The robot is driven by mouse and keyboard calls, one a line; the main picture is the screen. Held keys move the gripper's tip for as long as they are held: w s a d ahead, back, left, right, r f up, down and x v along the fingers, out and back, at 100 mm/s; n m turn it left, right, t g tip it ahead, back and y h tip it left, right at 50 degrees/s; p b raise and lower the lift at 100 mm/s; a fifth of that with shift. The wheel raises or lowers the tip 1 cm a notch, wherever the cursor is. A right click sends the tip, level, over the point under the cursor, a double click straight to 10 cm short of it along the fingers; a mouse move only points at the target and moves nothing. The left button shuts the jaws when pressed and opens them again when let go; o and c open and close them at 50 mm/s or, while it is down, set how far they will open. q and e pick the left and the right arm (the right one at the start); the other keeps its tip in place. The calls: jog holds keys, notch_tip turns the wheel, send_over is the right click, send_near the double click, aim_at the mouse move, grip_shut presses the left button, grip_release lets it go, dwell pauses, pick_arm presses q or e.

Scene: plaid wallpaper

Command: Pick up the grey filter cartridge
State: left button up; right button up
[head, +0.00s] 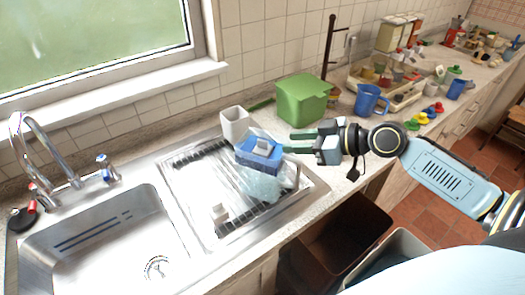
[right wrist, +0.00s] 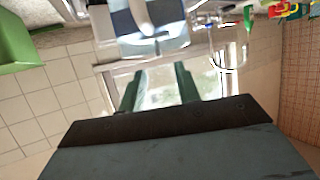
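A small grey block (head: 263,147), which looks like the filter cartridge, sits on top of a blue box (head: 258,160) on the drainer. A blue and pale grey object (right wrist: 150,22), likely the same box and block, shows upside down at the top of the right wrist view. My right gripper (head: 290,143) is just right of the box, its green fingers pointing left. In the right wrist view the fingers (right wrist: 158,88) are spread with nothing between them. In the head view I cannot tell whether a fingertip touches the box. My left gripper is not in view.
A white container (head: 234,124) stands behind the box and a clear crumpled bag (head: 261,187) lies in front. A green bin (head: 304,98) stands behind my right gripper. A blue mug (head: 370,100) is further right. The steel sink (head: 110,235) is at left.

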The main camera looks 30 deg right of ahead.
aim_at(265, 141)
jog(key=shift+x, duration=1.2)
jog(key=shift+w+a+f, duration=0.25)
jog(key=shift+w+a, duration=0.1)
jog(key=shift+w, duration=0.25)
jog(key=p+x, duration=0.2)
jog(key=x, duration=0.2)
jog(key=shift+w+a, duration=0.1)
jog(key=shift+w, duration=0.25)
jog(key=shift+w+a+f, duration=0.1)
jog(key=shift+w+f, duration=0.05)
jog(key=shift+f, duration=0.05)
jog(key=shift+c, duration=0.3)
grip_shut()
